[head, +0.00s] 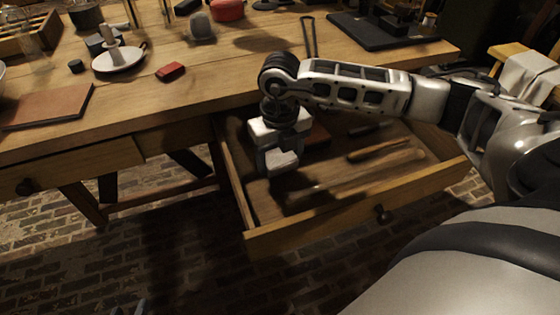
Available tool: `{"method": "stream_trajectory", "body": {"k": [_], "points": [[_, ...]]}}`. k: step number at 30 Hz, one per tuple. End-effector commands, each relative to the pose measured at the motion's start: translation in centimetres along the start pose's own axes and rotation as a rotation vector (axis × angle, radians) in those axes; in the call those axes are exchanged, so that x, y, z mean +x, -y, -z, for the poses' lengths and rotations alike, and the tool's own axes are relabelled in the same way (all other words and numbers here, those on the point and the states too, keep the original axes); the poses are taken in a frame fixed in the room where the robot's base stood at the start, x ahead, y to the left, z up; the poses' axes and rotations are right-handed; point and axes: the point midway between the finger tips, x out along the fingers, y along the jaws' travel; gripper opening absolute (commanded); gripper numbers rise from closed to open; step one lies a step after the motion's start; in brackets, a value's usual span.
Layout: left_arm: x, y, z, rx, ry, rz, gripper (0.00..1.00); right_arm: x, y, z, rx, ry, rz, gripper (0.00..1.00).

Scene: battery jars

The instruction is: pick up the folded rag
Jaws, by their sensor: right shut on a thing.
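My right gripper (279,158) reaches down into the open drawer, on the arm coming in from the right. It is shut on a small pale grey thing (281,163), which looks like the folded rag. The fingers and hand hide much of it. I cannot tell whether it touches the drawer floor.
The drawer (330,229) is pulled out, with wooden-handled tools (385,163) inside. On the tabletop are a red block (171,71), a candle dish (119,59), a brown leather piece (50,106) and a dark mat (375,35). A white cloth (530,75) hangs at the right.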

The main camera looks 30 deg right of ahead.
Motion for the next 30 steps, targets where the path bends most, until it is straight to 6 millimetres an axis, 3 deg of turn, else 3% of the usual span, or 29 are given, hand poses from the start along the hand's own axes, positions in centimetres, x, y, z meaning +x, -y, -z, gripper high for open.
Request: {"method": "stream_trajectory", "body": {"k": [9,18,24,30], "points": [[-1.8,0.0,2.0,0.006,-0.04,0.016,0.36,-7.0,-1.1,5.1,-0.006,0.004,0.0,0.43],[-2.4,0.1,2.2,0.008,-0.047,0.025,0.36,-9.6,-2.5,11.6,-0.004,0.001,0.002,0.43],[-2.7,0.2,2.4,0.009,-0.054,0.029,0.36,-10.4,-3.0,13.4,-0.001,-0.001,0.001,0.43],[-2.7,0.2,2.4,0.009,-0.055,0.03,0.36,-10.5,-3.0,13.7,0.0,-0.001,0.001,0.43]]}}
